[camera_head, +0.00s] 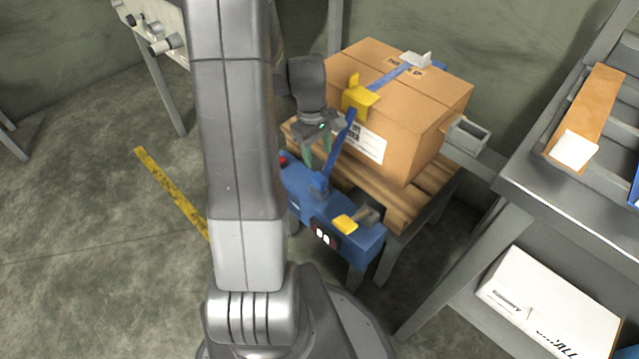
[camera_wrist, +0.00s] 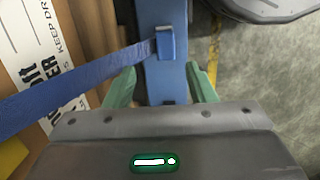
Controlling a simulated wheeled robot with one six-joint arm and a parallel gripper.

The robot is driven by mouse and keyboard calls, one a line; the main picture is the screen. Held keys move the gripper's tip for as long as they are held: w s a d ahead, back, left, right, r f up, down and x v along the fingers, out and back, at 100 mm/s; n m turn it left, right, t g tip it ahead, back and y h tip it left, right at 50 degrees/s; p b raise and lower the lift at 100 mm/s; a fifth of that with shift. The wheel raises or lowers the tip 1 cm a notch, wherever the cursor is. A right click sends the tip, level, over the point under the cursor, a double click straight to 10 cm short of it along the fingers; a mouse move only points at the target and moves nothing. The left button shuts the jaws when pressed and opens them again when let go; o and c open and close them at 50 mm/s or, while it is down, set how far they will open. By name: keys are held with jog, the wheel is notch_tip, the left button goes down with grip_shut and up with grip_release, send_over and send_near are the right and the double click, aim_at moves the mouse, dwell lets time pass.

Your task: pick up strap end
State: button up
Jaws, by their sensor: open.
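A blue strap (camera_head: 391,76) runs over a cardboard box (camera_head: 432,98) and under a yellow corner piece (camera_head: 360,97), then down to a blue machine (camera_head: 355,238). The strap end (camera_head: 319,184) is a blue piece at the machine's top edge. In the wrist view the strap (camera_wrist: 80,86) crosses from the left to the strap end (camera_wrist: 166,44), which stands beyond my fingertips near the middle. My gripper (camera_head: 318,158) is open beside the strap, above the machine. Its green fingers (camera_wrist: 162,82) stand apart with the blue machine body showing between them.
The box sits on a wooden slatted stand (camera_head: 400,196). A grey bracket (camera_head: 467,135) juts out at its right. A roller table (camera_head: 560,190) stands at the right, with a white carton (camera_head: 548,305) below. Open floor lies at the left, with a yellow line (camera_head: 170,190).

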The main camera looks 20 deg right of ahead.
aim_at(319, 177)
jog(key=f, duration=0.3)
jog(key=f+b, duration=0.1)
jog(key=shift+s+f, duration=0.15)
jog(key=shift+s, duration=0.1)
jog(key=f+b, duration=0.1)
jog(key=f, duration=0.1)
jog(key=s+f+b, duration=0.1)
jog(key=f, duration=0.2)
jog(key=shift+a, duration=0.1)
jog(key=c, duration=1.1)
